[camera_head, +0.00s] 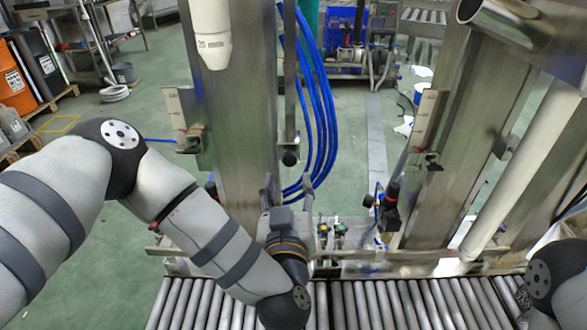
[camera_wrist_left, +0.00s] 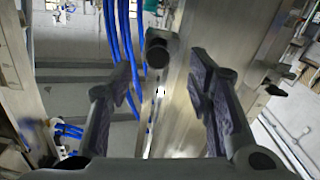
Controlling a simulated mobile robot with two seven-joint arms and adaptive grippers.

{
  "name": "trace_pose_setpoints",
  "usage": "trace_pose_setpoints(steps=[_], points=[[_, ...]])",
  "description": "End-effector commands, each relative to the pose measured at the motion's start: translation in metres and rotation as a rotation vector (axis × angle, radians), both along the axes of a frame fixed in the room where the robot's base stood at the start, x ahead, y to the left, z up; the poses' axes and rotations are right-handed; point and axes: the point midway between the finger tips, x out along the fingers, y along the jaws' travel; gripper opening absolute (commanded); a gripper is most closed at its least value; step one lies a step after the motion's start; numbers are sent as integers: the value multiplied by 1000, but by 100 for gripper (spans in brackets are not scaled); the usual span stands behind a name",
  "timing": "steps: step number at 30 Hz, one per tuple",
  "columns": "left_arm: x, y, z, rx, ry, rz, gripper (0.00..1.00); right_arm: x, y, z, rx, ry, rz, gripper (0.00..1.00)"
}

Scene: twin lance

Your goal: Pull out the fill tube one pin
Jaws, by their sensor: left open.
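A dark round knob (camera_head: 290,158), which looks like the fill tube one pin, sits at the lower end of a narrow steel bar (camera_head: 289,80) in front of the left steel column. In the left wrist view its round end (camera_wrist_left: 157,55) faces me, between the finger lines and just beyond the tips. My left gripper (camera_head: 288,184) is open and empty, just below the knob and pointing up at it. Its two fingers (camera_wrist_left: 162,80) stand wide apart in the left wrist view, with no visible contact. My right gripper is out of view; only part of that arm shows at lower right.
Blue hoses (camera_head: 322,110) hang right beside the knob. The left steel column (camera_head: 242,120) stands close by, with a white cylinder (camera_head: 208,35) above. A second steel column (camera_head: 455,130) stands at right. A roller conveyor (camera_head: 400,305) and small fittings (camera_head: 340,230) lie below.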

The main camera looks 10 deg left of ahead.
Motion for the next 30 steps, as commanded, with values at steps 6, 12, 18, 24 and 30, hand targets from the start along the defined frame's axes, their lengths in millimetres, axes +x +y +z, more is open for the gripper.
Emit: trace_pose_setpoints(steps=[6,12,18,24,30], points=[[50,10,7,-1,-10,2,46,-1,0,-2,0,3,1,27],[68,13,8,-2,-11,-1,46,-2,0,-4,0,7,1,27],[70,13,9,-2,-10,-2,46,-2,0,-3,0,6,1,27],[69,13,9,-2,-10,-2,10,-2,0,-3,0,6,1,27],[69,13,9,-1,-10,-2,0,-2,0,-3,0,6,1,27]])
